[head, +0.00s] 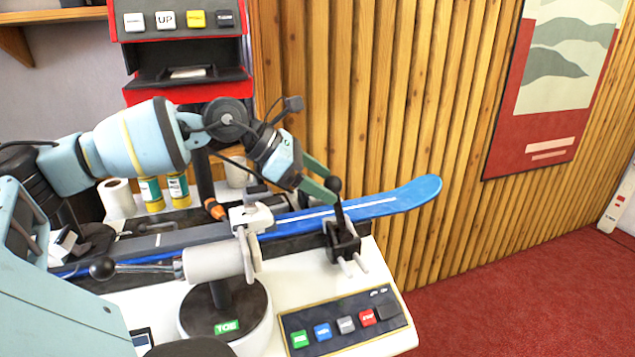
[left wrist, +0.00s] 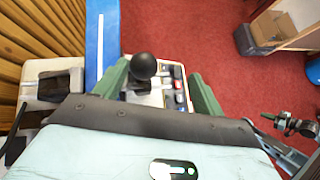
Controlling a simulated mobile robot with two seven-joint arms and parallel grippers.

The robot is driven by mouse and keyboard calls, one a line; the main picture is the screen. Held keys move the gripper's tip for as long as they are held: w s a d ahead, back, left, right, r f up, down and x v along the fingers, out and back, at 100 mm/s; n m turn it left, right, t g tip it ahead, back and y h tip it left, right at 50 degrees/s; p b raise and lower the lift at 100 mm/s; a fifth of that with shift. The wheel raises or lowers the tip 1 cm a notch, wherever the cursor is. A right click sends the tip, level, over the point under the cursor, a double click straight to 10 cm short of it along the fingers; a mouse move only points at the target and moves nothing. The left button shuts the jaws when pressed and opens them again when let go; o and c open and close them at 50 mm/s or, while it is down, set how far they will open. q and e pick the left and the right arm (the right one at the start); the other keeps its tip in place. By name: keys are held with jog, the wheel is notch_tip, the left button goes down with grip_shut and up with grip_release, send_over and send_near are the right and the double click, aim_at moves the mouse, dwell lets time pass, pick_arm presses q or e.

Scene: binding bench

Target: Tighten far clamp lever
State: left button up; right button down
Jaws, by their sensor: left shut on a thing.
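The far clamp (head: 342,240) is a black block beside the blue ski (head: 405,197), near its upturned tip. Its lever (head: 339,212) stands nearly upright and ends in a black ball knob (head: 333,184). My left gripper (head: 325,185) has its green fingers at this knob and is shut on the lever. In the left wrist view the knob (left wrist: 143,66) shows between the green fingers, nearer the left one; the contact itself is hard to see.
A white toe clamp (head: 215,262) with a long knobbed handle stands nearer me on a round base labelled TOE. A button panel (head: 345,320) lies at the bench front. A slatted wood wall (head: 420,110) rises behind the ski. Red carpet (head: 520,290) is clear at right.

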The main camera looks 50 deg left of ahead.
pick_arm(q)
jog(key=shift+s+r, duration=0.4)
jog(key=shift+s, duration=0.25)
pick_arm(e)
jog(key=shift+f, duration=0.1)
pick_arm(q)
jog(key=shift+d, duration=0.1)
pick_arm(e)
jog(key=shift+s+d, duration=0.1)
jog(key=shift+s, duration=0.2)
jog(key=shift+s, duration=0.1)
